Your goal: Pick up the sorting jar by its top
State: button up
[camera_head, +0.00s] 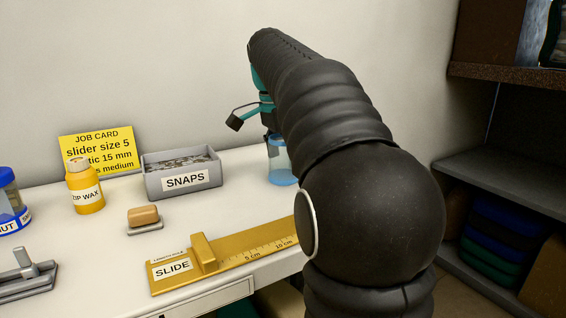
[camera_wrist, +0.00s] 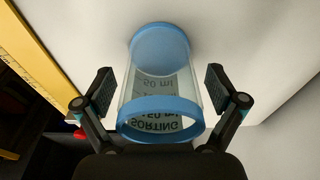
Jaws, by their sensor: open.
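The sorting jar (camera_wrist: 160,90) is clear with a blue band at each end and upside-down lettering reading SORTING and 150 ml. In the wrist view it lies between the two separated fingers of my gripper (camera_wrist: 159,80), with a visible gap on each side. In the head view the jar (camera_head: 283,172) stands on the white table near the wall. Its upper part is hidden by my gripper and arm. My gripper is open and holds nothing.
A grey SNAPS bin (camera_head: 182,174) stands left of the jar. A yellow SLIDE gauge (camera_head: 220,262) lies in front, near the table edge. A yellow bottle (camera_head: 84,190) and small tan block (camera_head: 143,216) are further left. Dark shelves (camera_head: 510,180) stand at right.

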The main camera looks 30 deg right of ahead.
jog(key=c, duration=1.2)
jog(key=shift+r, duration=0.1)
